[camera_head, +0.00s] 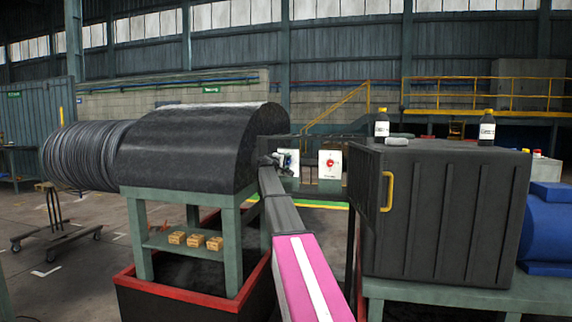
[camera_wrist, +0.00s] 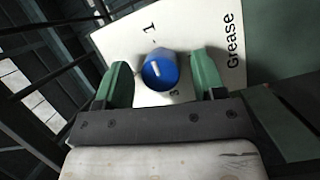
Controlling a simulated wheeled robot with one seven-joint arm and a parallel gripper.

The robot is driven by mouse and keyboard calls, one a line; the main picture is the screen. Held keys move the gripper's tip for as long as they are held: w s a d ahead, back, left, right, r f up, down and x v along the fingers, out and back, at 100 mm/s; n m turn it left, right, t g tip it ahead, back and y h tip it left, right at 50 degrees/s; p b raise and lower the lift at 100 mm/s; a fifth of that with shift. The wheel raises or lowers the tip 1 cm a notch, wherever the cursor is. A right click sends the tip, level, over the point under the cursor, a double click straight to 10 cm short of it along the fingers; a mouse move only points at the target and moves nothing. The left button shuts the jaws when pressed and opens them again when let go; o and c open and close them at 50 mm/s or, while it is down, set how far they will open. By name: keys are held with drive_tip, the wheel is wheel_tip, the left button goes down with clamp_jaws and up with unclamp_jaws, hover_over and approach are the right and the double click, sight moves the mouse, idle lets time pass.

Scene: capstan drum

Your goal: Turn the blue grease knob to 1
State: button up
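The blue grease knob (camera_wrist: 164,80) sits on a white plate (camera_wrist: 125,42) lettered "Grease", with a "1" above it and a "3" below it in the wrist view. A short white mark on the knob slants along the line between these numbers; I cannot tell which end is the pointer. My gripper (camera_wrist: 162,64) is open, its two green fingers on either side of the knob, with gaps showing on both sides. In the head view my gripper (camera_head: 275,161) is at the plate (camera_head: 294,170), and hides part of it.
A second white panel with a red knob (camera_head: 330,163) stands just right of the grease plate. A large black drum cover (camera_head: 190,145) is left of my arm. A dark cabinet (camera_head: 450,215) with a yellow handle (camera_head: 387,190) and bottles (camera_head: 382,124) on top is right.

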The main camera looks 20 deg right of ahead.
drive_tip(key=v, duration=1.1)
